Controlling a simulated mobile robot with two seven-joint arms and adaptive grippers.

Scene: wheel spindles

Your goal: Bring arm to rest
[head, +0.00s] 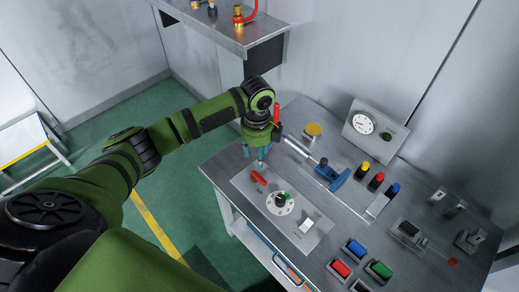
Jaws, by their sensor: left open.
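My left arm (165,138), green with black joints, reaches in from the left over the metal workbench (228,161). My left gripper (255,158) points down at the bench's left part, its teal fingers apart and nothing seen between them. It is close to a red-handled switch (259,177) on a light plate; I cannot tell its exact height above the bench. My right gripper is not in view.
A metal shelf (215,28) hangs behind. Green floor is clear left of the bench; a table (28,135) stands far left.

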